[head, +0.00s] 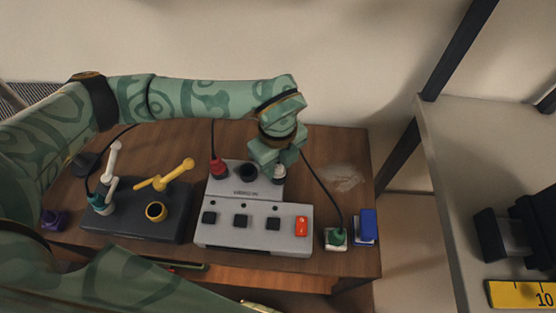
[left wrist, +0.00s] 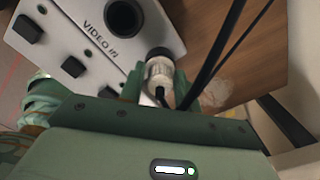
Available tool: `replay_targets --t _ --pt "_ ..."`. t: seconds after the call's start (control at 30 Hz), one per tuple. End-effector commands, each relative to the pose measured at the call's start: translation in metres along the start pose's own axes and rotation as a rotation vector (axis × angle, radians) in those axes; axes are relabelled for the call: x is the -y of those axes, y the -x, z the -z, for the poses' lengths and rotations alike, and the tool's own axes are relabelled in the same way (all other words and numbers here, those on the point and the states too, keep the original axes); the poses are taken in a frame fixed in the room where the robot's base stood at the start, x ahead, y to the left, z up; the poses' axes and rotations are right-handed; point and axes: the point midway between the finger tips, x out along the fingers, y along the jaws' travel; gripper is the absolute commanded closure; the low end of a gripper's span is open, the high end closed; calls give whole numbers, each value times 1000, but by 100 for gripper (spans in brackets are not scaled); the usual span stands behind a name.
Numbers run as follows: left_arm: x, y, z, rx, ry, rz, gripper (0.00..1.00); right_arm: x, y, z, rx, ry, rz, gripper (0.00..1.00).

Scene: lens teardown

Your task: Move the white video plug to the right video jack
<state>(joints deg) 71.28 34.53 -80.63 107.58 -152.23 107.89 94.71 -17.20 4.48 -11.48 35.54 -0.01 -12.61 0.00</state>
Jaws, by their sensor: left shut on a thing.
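The grey video box (head: 250,234) stands on the wooden table, with a row of jacks on its raised back part. My left gripper (head: 278,160) points down at the right end of this row. It is shut on the white video plug (head: 279,175), which also shows between the fingers in the left wrist view (left wrist: 160,76). The plug's front end is at the dark ring of the right video jack (left wrist: 159,53); I cannot tell how deep it sits. The middle jack (head: 245,171) is empty. A red plug (head: 218,168) is at the left jack. My right gripper is not in view.
Black cables (head: 318,183) hang close to my left gripper. A grey shelf stands right.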

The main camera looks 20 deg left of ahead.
Motion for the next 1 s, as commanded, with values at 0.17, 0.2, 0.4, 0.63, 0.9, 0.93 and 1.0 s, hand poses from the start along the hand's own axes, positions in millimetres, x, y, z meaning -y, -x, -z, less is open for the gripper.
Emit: replay_targets --t 0.17,0.2,0.4,0.63,0.9,0.93,1.0 --pt "0 -4 0 0 0 -2 95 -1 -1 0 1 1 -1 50" --pt "0 -4 0 0 0 -2 95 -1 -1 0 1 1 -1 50" --pt "0 -5 0 0 0 -2 95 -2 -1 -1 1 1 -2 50" --pt "0 -5 0 0 0 -2 42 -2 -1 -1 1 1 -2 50" --pt "0 0 0 1 0 0 42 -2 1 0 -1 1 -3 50" --pt "0 3 0 1 0 1 42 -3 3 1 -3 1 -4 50" --pt "0 14 0 2 1 2 42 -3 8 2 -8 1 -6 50"
